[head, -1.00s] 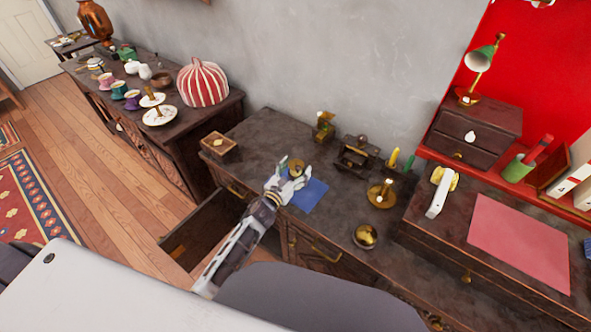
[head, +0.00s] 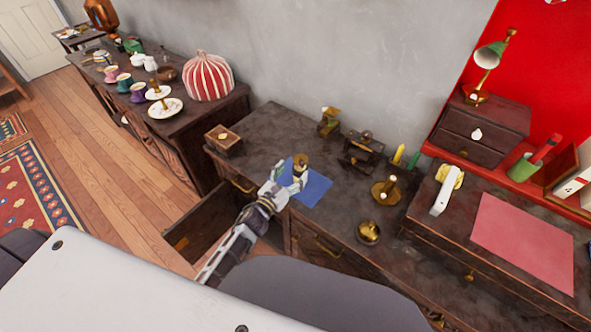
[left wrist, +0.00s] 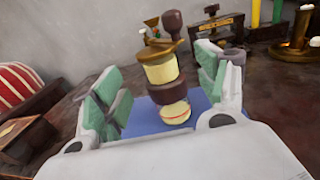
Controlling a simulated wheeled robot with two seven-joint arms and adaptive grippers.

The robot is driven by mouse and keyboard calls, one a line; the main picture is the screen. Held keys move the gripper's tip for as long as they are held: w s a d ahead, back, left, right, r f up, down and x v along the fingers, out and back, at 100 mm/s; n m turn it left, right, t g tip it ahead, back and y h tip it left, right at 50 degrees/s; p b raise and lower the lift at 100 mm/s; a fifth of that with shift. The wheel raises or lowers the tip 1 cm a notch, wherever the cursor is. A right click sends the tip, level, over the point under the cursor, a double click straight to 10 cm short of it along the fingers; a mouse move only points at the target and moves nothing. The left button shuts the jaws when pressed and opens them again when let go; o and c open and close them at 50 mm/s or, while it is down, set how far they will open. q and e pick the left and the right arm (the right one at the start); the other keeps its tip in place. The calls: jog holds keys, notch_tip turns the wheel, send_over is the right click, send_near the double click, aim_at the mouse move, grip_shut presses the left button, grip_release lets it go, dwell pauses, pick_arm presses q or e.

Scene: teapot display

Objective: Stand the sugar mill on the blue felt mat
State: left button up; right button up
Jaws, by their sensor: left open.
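The sugar mill (head: 301,164) has a cream body, a brown band and a brass top with a dark knob. It is larger in the left wrist view (left wrist: 160,70), where it leans slightly in the picture. Its base shows against the blue felt mat (head: 315,188), near the mat's back left part. The mat also shows around the base in the left wrist view (left wrist: 146,120). It appears to rest on the mat, though the contact line is not clear. My left gripper (head: 290,174) is open, with its green-padded fingers on either side of the mill and visible gaps. My right gripper is out of view.
A wooden box (head: 224,140) stands left on the dark cabinet top. A small mill (head: 329,121), a dark brass-fitted device (head: 362,150), a candlestick (head: 386,191) and a brass bowl (head: 369,232) stand behind and right. An open drawer (head: 195,240) juts out below my left arm.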

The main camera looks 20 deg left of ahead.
pick_arm(q)
jog(key=v, duration=0.6)
jog(key=shift+s, duration=0.25)
jog(key=shift+a, duration=0.1)
dwell(0.6)
